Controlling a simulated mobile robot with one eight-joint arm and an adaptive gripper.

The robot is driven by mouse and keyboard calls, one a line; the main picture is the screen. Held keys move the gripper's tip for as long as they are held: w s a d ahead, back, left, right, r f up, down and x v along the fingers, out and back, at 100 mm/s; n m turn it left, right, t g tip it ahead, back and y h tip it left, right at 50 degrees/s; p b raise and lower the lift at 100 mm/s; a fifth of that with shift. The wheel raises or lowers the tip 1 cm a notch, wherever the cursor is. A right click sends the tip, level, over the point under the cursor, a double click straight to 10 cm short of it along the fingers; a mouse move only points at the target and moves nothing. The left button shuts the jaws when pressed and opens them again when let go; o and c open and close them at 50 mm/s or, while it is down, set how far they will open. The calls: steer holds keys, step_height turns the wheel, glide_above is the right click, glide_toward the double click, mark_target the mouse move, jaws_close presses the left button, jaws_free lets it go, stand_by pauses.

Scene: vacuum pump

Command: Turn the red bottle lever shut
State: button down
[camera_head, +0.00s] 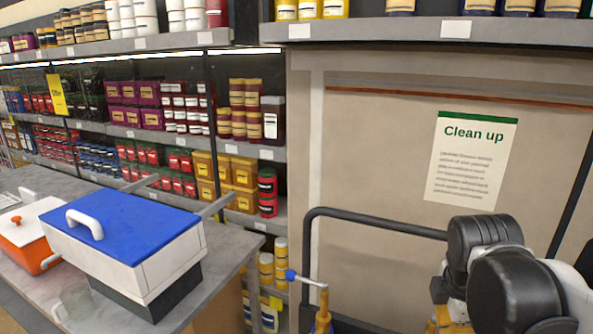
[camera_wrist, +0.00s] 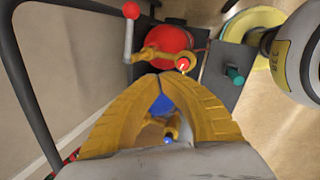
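In the wrist view, the red bottle (camera_wrist: 176,40) is seen from above, with a brass valve (camera_wrist: 158,54) across it. Its lever is a pale rod (camera_wrist: 129,38) with a red ball (camera_wrist: 131,10) at its upper end, at the bottle's left. My gripper (camera_wrist: 155,77) has two curved yellow fingers whose tips appear to meet just below the red bottle in the picture, apart from the lever rod. Nothing is seen held between the tips. A blue bottle (camera_wrist: 160,104) shows through the gap between the fingers. In the head view, the red bottle and my gripper's fingertips cannot be seen.
A black cart rail (camera_head: 375,225) curves beside the bottles. A blue-knobbed lever (camera_head: 291,275) on a brass valve (camera_head: 323,299) stands near it. In the wrist view, a dark block with a green knob (camera_wrist: 235,74) and a pale cylinder (camera_wrist: 295,55) lie right. Shelves (camera_head: 135,130) line the back left.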

steer(key=s+a+f+m+t+y+b, duration=0.1)
steer(key=s+a+f+m+t+b, duration=0.1)
steer(key=m, duration=0.5)
steer(key=s+a+f+m+t+b, duration=0.1)
steer(key=s+a+f+m+b, duration=0.1)
steer(key=a+m, duration=0.5)
step_height(320, 180, down, 2)
steer(key=shift+s+a+f+m+t+y+b, duration=0.3)
steer(key=shift+s+m+t+y+b, duration=0.1)
steer(key=shift+s+m, duration=0.15)
steer(key=c, duration=1.9)
jaws_free()
steer(key=shift+a+m, duration=0.15)
steer(key=shift+m, duration=0.2)
steer(key=o, duration=0.8)
steer(key=shift+s+a, duration=0.1)
steer(key=w+d+r+m+g+p, duration=0.2)
steer(key=w+d+r+m+p, duration=0.3)
steer(key=d+m, duration=0.6)
steer(key=w+d+r+m+g+p, duration=0.25)
steer(key=d+m+p, duration=0.45)
steer(key=d+m, duration=0.45)
steer(key=shift+h, duration=0.3)
steer(key=b+x, duration=0.1)
steer(key=x, duration=0.2)
steer(key=b+x, duration=0.1)
steer(key=x, duration=0.3)
steer(key=b+x, duration=0.1)
steer(key=x, duration=0.3)
steer(key=shift+w, duration=0.3)
